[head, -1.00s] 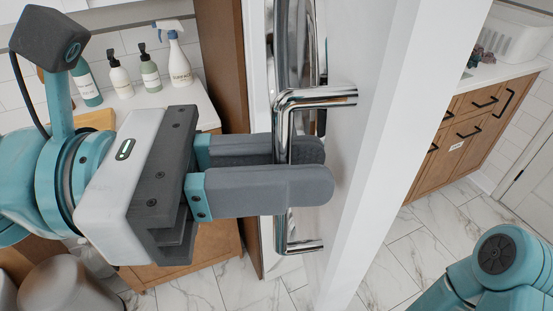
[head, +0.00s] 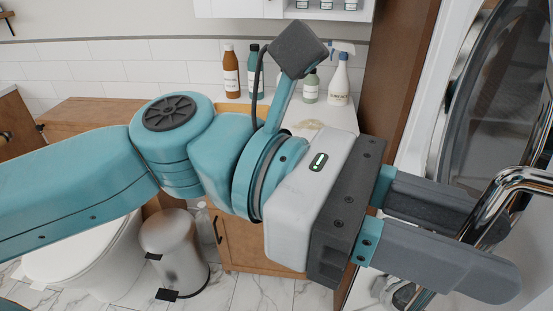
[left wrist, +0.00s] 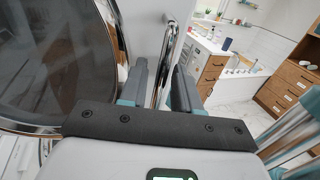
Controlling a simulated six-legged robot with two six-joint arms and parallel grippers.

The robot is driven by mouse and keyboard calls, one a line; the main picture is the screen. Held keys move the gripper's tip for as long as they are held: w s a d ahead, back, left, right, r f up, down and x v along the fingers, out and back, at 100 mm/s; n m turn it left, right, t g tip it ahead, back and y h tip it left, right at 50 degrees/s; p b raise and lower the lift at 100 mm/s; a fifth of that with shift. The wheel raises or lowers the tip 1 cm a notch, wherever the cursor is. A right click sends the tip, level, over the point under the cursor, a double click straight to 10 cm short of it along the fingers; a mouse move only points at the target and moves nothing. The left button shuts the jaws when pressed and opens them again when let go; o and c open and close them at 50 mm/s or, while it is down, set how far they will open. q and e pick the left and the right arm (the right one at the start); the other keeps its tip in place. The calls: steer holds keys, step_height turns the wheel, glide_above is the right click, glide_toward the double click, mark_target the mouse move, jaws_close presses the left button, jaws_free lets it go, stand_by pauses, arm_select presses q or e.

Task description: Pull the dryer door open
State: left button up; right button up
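The dryer door shows at the right edge of the head view, with a dark round glass (head: 500,85) in a chrome ring and a white frame. In the left wrist view the handle (left wrist: 162,70) runs between the two grey fingers (left wrist: 160,88), and the door's round glass (left wrist: 55,65) is at the left. How far the door stands ajar I cannot tell. My right gripper is in neither current view.
A wooden cabinet (head: 258,245) with bottles on its top stands left of the dryer. A metal pedal bin (head: 175,245) and a white toilet (head: 85,262) stand below my left arm. The wrist view shows wooden drawers (left wrist: 212,72) and open floor (left wrist: 235,92) beyond.

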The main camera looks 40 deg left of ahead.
arm_select(q)
steer(key=b+v, duration=0.3)
steer(key=v, duration=1.3)
steer(key=shift+s, duration=0.15)
